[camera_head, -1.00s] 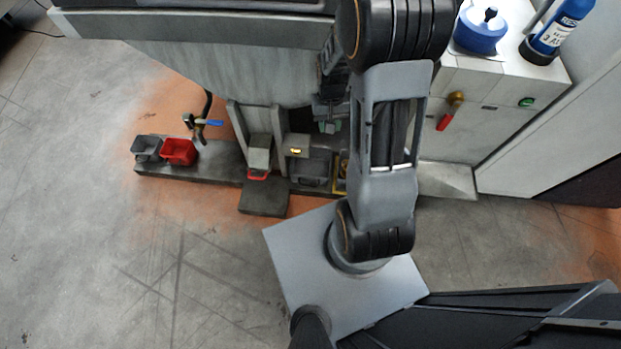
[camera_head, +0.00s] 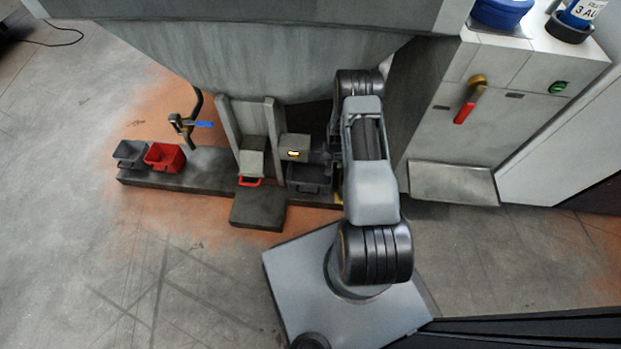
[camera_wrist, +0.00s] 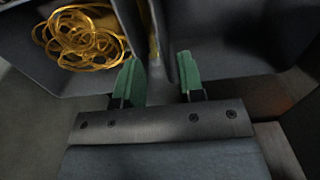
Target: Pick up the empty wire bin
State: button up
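In the wrist view my gripper (camera_wrist: 159,82) is open, its two green fingertips apart. An empty dark grey bin (camera_wrist: 235,72) lies to the right, and a bin (camera_wrist: 40,20) with a coil of gold wire (camera_wrist: 85,40) lies to the left. The bins' neighbouring walls run between the fingertips. The right fingertip is over the empty bin's side; I cannot tell whether either fingertip touches a wall. In the head view a dark grey bin (camera_head: 309,179) sits on the low ledge under the machine, partly beside my arm. My fingertips cannot be made out there.
A grey bin (camera_head: 131,154) and a red bin (camera_head: 165,157) stand on the ledge's left end. A chute (camera_head: 251,160) with a red-edged tray is left of the dark bin. A cabinet (camera_head: 475,110) with a red-handled valve stands right. Floor at left is clear.

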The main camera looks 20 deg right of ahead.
jog(key=shift+a+f+b, duration=0.15)
jog(key=shift+f+b, duration=1.8)
jog(key=shift+f, duration=2.2)
jog(key=shift+s, duration=0.1)
grip_shut()
jog(key=shift+r, duration=0.1)
